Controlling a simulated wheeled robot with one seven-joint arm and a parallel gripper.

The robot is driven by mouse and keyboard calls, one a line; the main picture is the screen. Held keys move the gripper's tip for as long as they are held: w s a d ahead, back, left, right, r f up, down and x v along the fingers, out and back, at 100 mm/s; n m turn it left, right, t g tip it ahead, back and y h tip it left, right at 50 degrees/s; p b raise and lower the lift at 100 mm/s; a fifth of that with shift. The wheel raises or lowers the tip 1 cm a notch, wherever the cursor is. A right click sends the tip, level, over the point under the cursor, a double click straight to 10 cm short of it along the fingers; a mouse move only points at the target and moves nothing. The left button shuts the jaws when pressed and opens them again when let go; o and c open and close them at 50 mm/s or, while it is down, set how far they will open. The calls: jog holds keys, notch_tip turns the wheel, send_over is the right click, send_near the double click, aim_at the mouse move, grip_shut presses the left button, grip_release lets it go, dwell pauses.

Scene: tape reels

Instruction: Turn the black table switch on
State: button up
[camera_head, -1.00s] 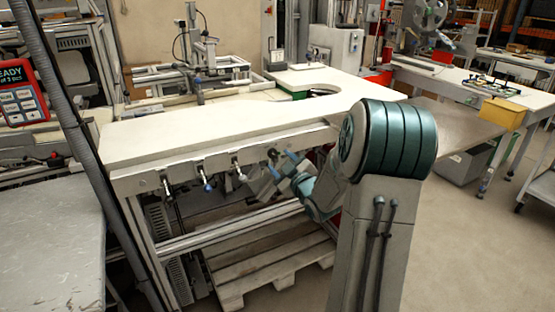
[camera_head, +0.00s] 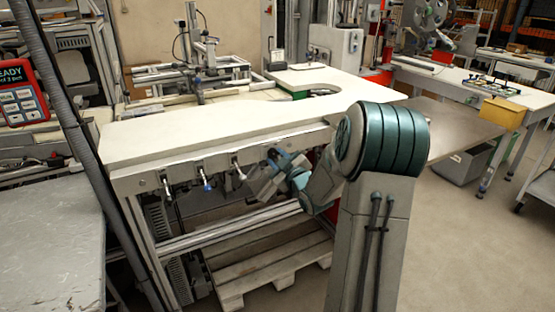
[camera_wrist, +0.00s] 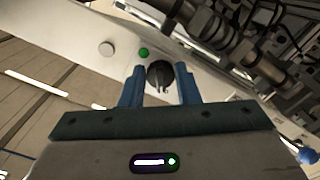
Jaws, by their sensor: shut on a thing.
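The black table switch (camera_wrist: 160,73) shows in the wrist view as a round dark knob on the pale front panel of the table. My gripper (camera_wrist: 159,76) has its two blue fingers on either side of the knob and is shut on it. In the head view my gripper (camera_head: 272,160) is at the front edge of the white table (camera_head: 215,135), and it hides the switch there. How far the switch is turned is hard to tell.
A green button (camera_wrist: 144,53) and a pale button (camera_wrist: 106,49) sit left of the switch. Levers, one with a blue knob (camera_head: 208,185), hang along the table front. A wooden pallet (camera_head: 265,272) lies below.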

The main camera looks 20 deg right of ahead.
jog(key=shift+m, duration=0.3)
jog(key=m, duration=0.3)
jog(key=shift+a, duration=0.1)
jog(key=m, duration=0.3)
jog(key=shift+a+m, duration=0.1)
jog(key=shift+m, duration=0.2)
jog(key=m+p, duration=0.2)
jog(key=m, duration=0.4)
jog(key=shift+a, duration=0.15)
jog(key=shift+m, duration=0.4)
jog(key=o, duration=1)
jog(key=shift+c, duration=0.2)
jog(key=shift+s, duration=0.15)
jog(key=s, duration=1.3)
jog(key=shift+s+d, duration=0.25)
jog(key=shift+s, duration=0.05)
